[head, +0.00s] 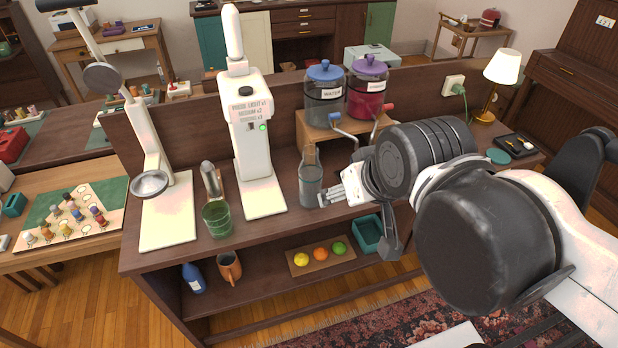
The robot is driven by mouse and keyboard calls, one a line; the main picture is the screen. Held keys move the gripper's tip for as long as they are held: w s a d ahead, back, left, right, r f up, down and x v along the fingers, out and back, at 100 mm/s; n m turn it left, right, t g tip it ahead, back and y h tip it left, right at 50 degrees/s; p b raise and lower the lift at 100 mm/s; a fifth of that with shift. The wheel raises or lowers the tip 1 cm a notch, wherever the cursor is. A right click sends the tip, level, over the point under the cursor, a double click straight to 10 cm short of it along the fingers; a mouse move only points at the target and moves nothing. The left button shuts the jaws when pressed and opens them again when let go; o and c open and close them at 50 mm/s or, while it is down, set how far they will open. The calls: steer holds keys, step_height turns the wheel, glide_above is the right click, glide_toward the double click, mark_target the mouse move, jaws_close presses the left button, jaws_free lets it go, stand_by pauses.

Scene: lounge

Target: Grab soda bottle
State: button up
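A clear grey, see-through bottle (310,187) with a narrower neck stands upright on the wooden counter (280,222), right of the white fizz machine (250,135). It looks like the soda bottle. My gripper (327,196) is at its right side, with pale fingers pointing left at its lower body. The fingertips overlap or nearly meet the bottle's edge; I cannot tell whether they touch it or how far apart they are. A dark blue bottle (193,279) also stands on the lower shelf at the left.
Water (325,97) and red drink (367,92) dispensers stand on a wooden riser behind the bottle. A green glass (217,220), metal cup (210,180) and white press (155,185) are left. A teal bin (368,235) is below my gripper. Fruit (320,253) lies on the lower shelf.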

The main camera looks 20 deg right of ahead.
steer(key=shift+o, duration=0.9)
steer(key=m+g+y+p, duration=0.2)
steer(key=m+g+p, duration=0.1)
steer(key=m, duration=0.8)
glide_toward(310, 173)
steer(key=s+r, duration=0.6)
steer(key=w+d+f+m+g+y+p, duration=0.2)
steer(key=w+d+f+m+y+p, duration=0.25)
steer(key=w+m, duration=0.6)
steer(key=shift+m+h, duration=0.45)
steer(key=x, duration=0.5)
steer(key=d+b+x, duration=0.1)
steer(key=x, duration=0.2)
steer(key=shift+s+f, duration=0.15)
steer(key=shift+f, duration=0.55)
steer(key=shift+s+p+x, duration=0.1)
steer(key=shift+s+x, duration=0.05)
steer(key=shift+x, duration=0.75)
steer(key=shift+s+p+x, duration=0.15)
steer(key=shift+s+x, duration=0.05)
steer(key=shift+x, duration=0.65)
steer(key=shift+s+p+x, duration=0.1)
steer(key=shift+s+x, duration=0.05)
steer(key=shift+x, duration=0.75)
steer(key=shift+w+f, duration=0.1)
steer(key=shift+w, duration=0.1)
